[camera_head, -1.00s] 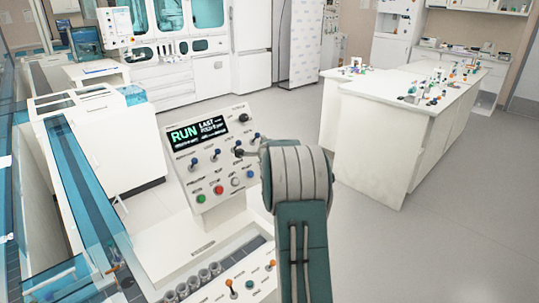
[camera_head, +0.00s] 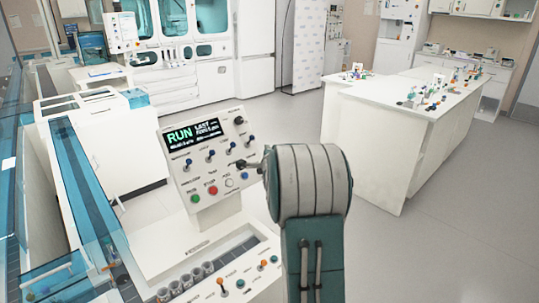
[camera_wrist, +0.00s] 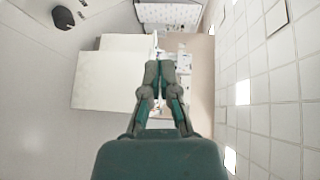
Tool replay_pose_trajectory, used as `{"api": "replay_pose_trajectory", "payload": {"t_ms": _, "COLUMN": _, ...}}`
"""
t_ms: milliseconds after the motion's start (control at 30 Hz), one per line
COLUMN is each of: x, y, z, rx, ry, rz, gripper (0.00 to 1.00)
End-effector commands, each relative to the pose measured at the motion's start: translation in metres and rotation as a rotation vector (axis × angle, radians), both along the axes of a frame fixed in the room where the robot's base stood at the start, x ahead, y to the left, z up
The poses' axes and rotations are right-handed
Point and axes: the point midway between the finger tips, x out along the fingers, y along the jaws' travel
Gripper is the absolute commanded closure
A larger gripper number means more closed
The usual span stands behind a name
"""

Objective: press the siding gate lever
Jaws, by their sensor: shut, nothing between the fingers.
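The control panel (camera_head: 215,150) stands tilted at the centre left of the head view, with a RUN screen and rows of small levers. Several blue-tipped levers (camera_head: 210,155) are on it. Its labels are too small to read, so I cannot tell which is the siding gate lever. My gripper (camera_wrist: 160,68) is shut and empty in the wrist view, with floor and a white counter beyond it. In the head view my arm mostly hides it; a small dark part beside the arm overlaps the panel's right side. No contact with a lever can be made out.
Below the panel, a lower deck holds several tubes (camera_head: 192,279) and orange-tipped levers (camera_head: 221,283). A blue transparent track (camera_head: 85,190) runs along the left. A white island counter (camera_head: 375,135) stands at the right, with open floor before it.

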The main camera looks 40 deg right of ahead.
Motion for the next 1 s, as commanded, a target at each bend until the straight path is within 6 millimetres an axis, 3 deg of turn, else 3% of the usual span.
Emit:
{"api": "replay_pose_trajectory", "payload": {"t_ms": 100, "x": -0.016, "y": 0.01, "z": 0.004, "rx": -0.001, "ry": -0.002, "rz": -0.001, "gripper": 1.0}}
{"api": "replay_pose_trajectory", "payload": {"t_ms": 300, "x": -0.029, "y": 0.02, "z": 0.006, "rx": -0.001, "ry": 0.001, "rz": 0.0, "gripper": 1.0}}
{"api": "replay_pose_trajectory", "payload": {"t_ms": 867, "x": -0.03, "y": 0.021, "z": 0.006, "rx": -0.002, "ry": 0.001, "rz": 0.0, "gripper": 1.0}}
{"api": "replay_pose_trajectory", "payload": {"t_ms": 1000, "x": -0.029, "y": 0.042, "z": 0.015, "rx": -0.032, "ry": 0.062, "rz": 0.028, "gripper": 1.0}}
